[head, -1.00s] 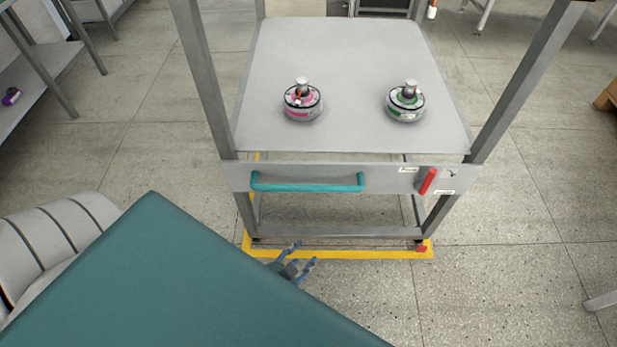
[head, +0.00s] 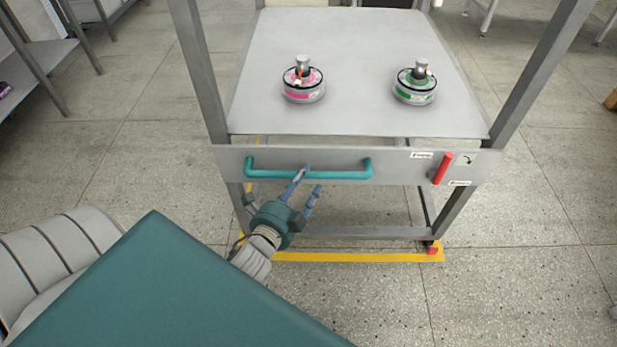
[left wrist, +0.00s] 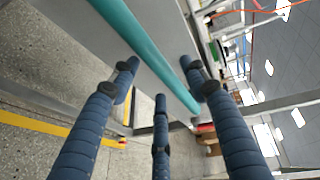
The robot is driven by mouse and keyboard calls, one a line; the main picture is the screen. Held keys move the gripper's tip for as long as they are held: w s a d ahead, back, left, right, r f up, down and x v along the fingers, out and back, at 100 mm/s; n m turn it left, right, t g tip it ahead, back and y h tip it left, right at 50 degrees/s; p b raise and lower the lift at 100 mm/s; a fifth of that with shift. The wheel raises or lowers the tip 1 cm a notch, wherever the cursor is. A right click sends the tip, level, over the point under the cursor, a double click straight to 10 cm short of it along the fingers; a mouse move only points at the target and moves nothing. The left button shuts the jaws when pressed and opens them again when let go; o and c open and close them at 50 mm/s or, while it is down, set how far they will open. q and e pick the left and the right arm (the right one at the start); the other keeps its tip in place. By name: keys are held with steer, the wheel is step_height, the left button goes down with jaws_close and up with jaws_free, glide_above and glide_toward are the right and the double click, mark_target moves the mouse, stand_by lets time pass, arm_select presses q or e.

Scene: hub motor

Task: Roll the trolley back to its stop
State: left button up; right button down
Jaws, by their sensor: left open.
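The trolley (head: 230,160) is a grey metal frame with a flat top shelf, standing in front of me. A teal bar handle (head: 345,175) runs across its front panel, and a red lever (head: 442,168) sits at the panel's right. My left gripper (head: 309,180) is open at the handle's middle, with one finger overlapping the bar in the head view and another just below it. In the left wrist view the handle (left wrist: 150,52) slants between the spread blue fingers (left wrist: 160,90). Contact cannot be told. My right gripper is out of view.
A hub motor with pink markings (head: 303,83) and one with green markings (head: 415,87) stand on the shelf. Yellow floor tape (head: 350,257) runs below the trolley's front, with a red part (head: 432,250) at its right corner.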

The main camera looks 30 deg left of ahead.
mark_target(309, 177)
arm_select(q)
steer(key=shift+x, duration=1.55)
steer(key=shift+c, duration=0.3)
jaws_close()
